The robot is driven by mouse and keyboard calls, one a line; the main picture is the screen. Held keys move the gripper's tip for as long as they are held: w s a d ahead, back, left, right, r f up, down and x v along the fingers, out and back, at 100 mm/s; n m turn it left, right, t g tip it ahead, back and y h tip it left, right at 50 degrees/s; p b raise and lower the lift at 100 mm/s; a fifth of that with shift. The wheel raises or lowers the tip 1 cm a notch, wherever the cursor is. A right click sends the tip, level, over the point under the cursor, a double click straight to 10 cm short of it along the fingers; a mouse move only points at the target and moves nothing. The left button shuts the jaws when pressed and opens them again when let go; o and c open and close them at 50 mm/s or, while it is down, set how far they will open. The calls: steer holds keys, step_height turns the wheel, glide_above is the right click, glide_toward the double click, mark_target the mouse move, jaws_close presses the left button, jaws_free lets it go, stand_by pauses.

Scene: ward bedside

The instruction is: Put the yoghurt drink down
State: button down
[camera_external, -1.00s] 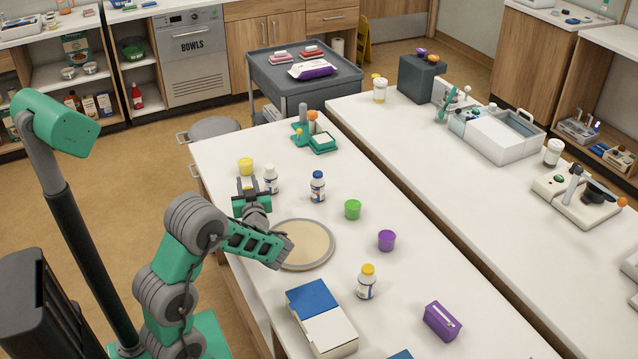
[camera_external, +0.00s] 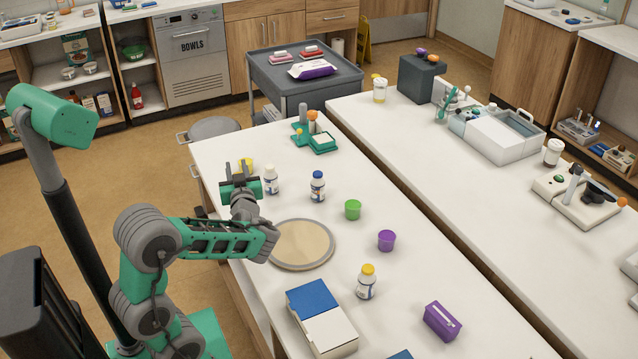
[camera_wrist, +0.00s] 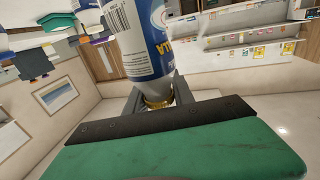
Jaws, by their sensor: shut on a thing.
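The yoghurt drink (camera_wrist: 142,38) is a white bottle with a blue label and a golden yellow cap. In the wrist view it stands large in front of my gripper (camera_wrist: 158,98), cap end downward in the picture, with its lettering inverted. The fingers are shut on it around the cap. In the external view my gripper (camera_external: 238,170) is over the left edge area of the white table (camera_external: 225,152). It hides most or all of the held bottle there, so its height above the table cannot be told.
A round board (camera_external: 302,244) lies nearer. Green (camera_external: 353,210) and purple (camera_external: 387,241) cups stand further right.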

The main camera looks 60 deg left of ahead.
steer(key=s+d+r, duration=0.4)
steer(key=s+d, duration=0.1)
steer(key=d, duration=0.1)
steer(key=w+d+f+m+t+b, duration=0.1)
steer(key=w+d+f+t+b, duration=0.1)
steer(key=w+f+b, duration=0.35)
steer(key=w+d+r+m+t+h+p, duration=0.1)
steer(key=w+d+m+t+h+p, duration=0.15)
steer(key=w, duration=0.85)
step_height(320, 180, down, 7)
steer(key=t+b, duration=0.1)
steer(key=b, duration=0.1)
steer(key=shift+s+f+m+b, duration=0.1)
steer(key=shift+f+m+b, duration=0.2)
steer(key=shift+b, duration=0.1)
steer(key=c, duration=1.1)
jaws_free()
steer(key=shift+r, duration=0.1)
